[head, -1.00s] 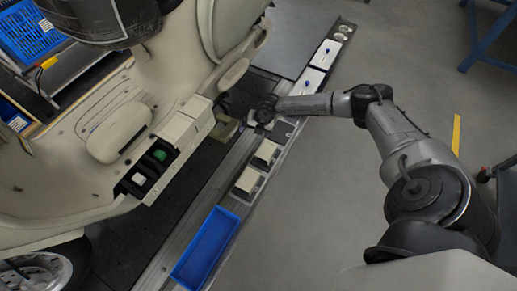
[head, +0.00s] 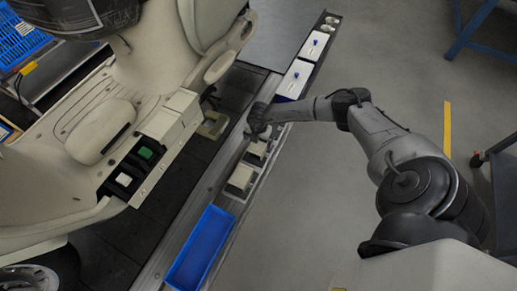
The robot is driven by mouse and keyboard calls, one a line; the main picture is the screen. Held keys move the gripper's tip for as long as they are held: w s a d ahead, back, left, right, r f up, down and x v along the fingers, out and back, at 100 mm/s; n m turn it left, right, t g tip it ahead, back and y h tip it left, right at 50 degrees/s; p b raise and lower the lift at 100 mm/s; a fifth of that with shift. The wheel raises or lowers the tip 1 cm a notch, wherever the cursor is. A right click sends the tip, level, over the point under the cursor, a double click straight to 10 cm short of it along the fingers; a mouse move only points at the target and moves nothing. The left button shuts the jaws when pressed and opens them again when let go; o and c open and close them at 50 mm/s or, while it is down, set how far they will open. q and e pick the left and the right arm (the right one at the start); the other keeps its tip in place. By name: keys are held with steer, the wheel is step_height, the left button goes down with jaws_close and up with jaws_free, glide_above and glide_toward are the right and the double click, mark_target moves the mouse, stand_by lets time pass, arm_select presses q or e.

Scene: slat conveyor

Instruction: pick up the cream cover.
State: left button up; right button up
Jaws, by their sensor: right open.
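Two small cream box-shaped covers sit in a grey fixture on the rail beside the vehicle. The nearer cover (head: 240,177) is in clear view, and the farther cover (head: 257,149) lies just below my right gripper in the picture. I cannot tell which one the task means. My right gripper (head: 256,132) is open, pointing down close to the farther cover. Its fingers are small and dark, and whether they touch the cover cannot be told. My left gripper is not in view.
A blue tray (head: 202,248) lies on the rail nearer to me. White boxes with blue marks (head: 296,79) stand farther along it. A cream vehicle body (head: 75,150) with green and white buttons fills the left. Open grey floor (head: 320,190) lies to the right.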

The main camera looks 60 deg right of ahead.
mark_target(259, 144)
steer(key=shift+f+b, duration=2.15)
steer(key=shift+f, duration=0.75)
steer(key=shift+r, duration=0.1)
steer(key=shift+c, duration=0.3)
steer(key=c, duration=1)
steer(key=shift+r, duration=0.1)
steer(key=shift+c, duration=0.2)
